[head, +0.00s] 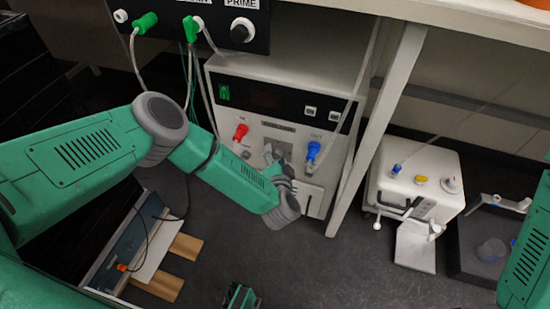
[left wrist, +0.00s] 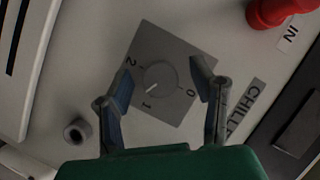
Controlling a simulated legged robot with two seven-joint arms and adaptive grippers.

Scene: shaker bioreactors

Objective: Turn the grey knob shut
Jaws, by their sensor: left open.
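The grey knob (left wrist: 160,78) is round and sits on a square grey plate marked 0, 1 and 2 in the left wrist view. Its white pointer line is directed toward the 1. My left gripper (left wrist: 162,72) is open, with one finger on each side of the knob and a gap showing on both sides. In the head view my left gripper (head: 279,160) is at the front of the white chiller unit (head: 258,133), where it largely hides the knob.
A red fitting (head: 240,133) and a blue fitting (head: 312,152) stick out of the panel either side of the gripper. A white table leg (head: 385,110) stands to the right. A black control box (head: 205,22) with tubing hangs above. Another white device (head: 415,185) stands farther right.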

